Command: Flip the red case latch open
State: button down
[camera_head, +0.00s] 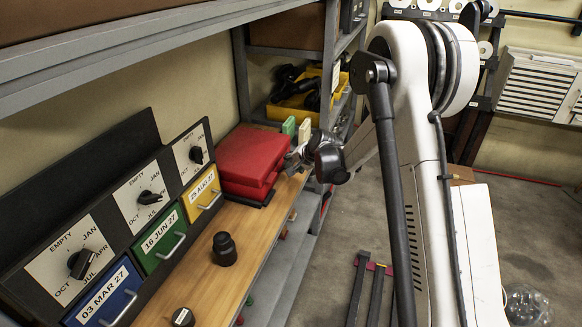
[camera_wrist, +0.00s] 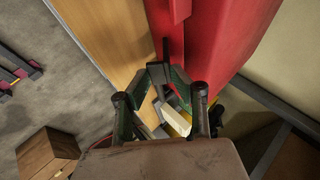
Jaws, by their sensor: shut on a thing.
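The red case (camera_head: 252,155) lies shut on the wooden bench top, with its right end toward my gripper (camera_head: 297,160). In the wrist view the red case (camera_wrist: 222,40) fills the upper right. My gripper (camera_wrist: 165,70) also shows there, with its fingertips close together at the case's edge. A narrow dark piece (camera_wrist: 166,48), which looks like the case latch, stands at the fingertips against the red side, and the fingers are shut on it. The fingers partly hide the latch, so its exact angle cannot be told.
Green and cream blocks (camera_head: 304,130) stand just behind my gripper. A yellow bin (camera_head: 292,112) sits on the shelf beyond. Dial panels with blue, green and yellow drawers (camera_head: 203,196) line the bench's left. A black knob-like part (camera_head: 224,249) stands on the bench top (camera_head: 262,232).

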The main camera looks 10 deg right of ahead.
jog(key=f+y+b, duration=0.1)
jog(key=b, duration=0.1)
jog(key=f+t+y+b, duration=0.1)
jog(key=b, duration=0.2)
jog(key=d+m+t+b, duration=0.1)
jog(key=b, duration=0.1)
jog(key=shift+s+d+f+y, duration=0.1)
jog(key=shift+s+f+y, duration=0.25)
jog(key=shift+f+y, duration=0.05)
jog(key=f+t+y+b, duration=0.1)
jog(key=t+b, duration=0.1)
jog(key=b, duration=0.3)
jog(key=shift+s+d+f+m+y, duration=0.1)
jog(key=shift+f+m+y, duration=0.05)
jog(key=shift+m+y, duration=0.25)
jog(key=shift+f+t+y+b, duration=0.15)
jog(key=shift+t+y+b, duration=0.4)
jog(key=shift+b, duration=0.5)
jog(key=c, duration=1.7)
grip_release()
jog(key=shift+f, duration=0.1)
jog(key=shift+o, duration=0.4)
jog(key=v, duration=1.2)
